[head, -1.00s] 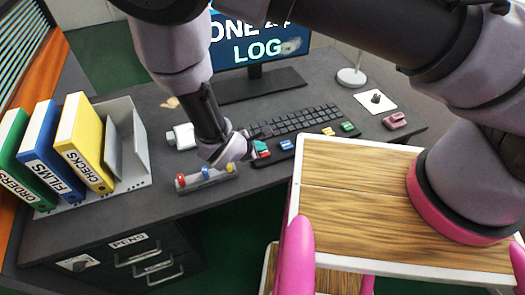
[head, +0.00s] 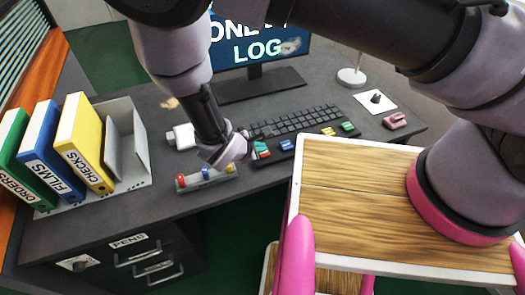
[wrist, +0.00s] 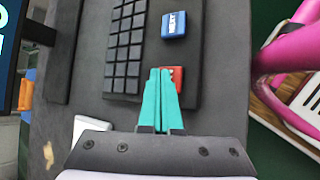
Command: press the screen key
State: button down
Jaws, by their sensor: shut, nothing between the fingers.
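My gripper (head: 261,146) has teal fingers pressed together with nothing between them. In the wrist view the shut fingertips (wrist: 161,75) are over a red key (wrist: 175,74) and hide most of it and its label. I cannot tell whether they touch it. The red key also shows in the head view (head: 264,154), just below the fingertips. A blue key (wrist: 173,25) marked NEXT sits beyond it, also seen in the head view (head: 286,145). A yellow key (head: 328,131) and a green key (head: 348,127) continue the row. I can read no key marked "screen".
A black keyboard (head: 305,117) lies behind the keys, before a monitor (head: 262,50) showing LOG. A grey bar with coloured knobs (head: 208,180) is left of the keys. Binders (head: 85,140) stand at left. A wooden-topped cart (head: 350,185) is in front.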

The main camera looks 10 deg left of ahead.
aim_at(261, 154)
jog(key=shift+f, duration=0.3)
jog(key=shift+r, duration=0.45)
jog(key=shift+r, duration=3.05)
